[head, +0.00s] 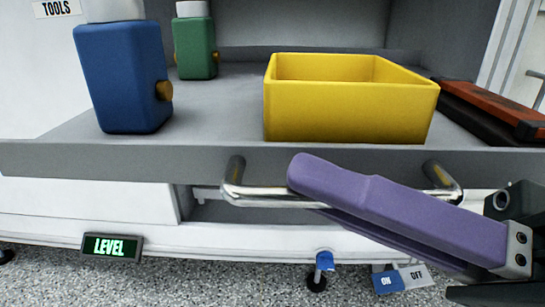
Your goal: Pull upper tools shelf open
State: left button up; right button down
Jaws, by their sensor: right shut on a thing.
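The grey tools shelf (60,158) juts out of the white cabinet, with a "TOOLS" label (57,8) at the top left. A metal bar handle (262,197) is fixed to its front edge. My right gripper (305,180), with purple fingers, comes in from the right and is shut on the handle bar. The fingers hide the middle of the bar. My left gripper is not in view.
On the shelf stand a yellow open bin (348,112), a blue bottle (122,78), a green bottle (196,45) and an orange-and-black case (495,105). Below are a "LEVEL" display (112,246), a blue foot (324,262) and an ON/OFF switch (400,278) above the speckled floor.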

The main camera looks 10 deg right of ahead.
dwell(0.3)
jog(key=c, duration=1.2)
grip_release()
jog(key=p+v, duration=0.1)
jog(key=v, duration=0.9)
jog(key=shift+p, duration=0.3)
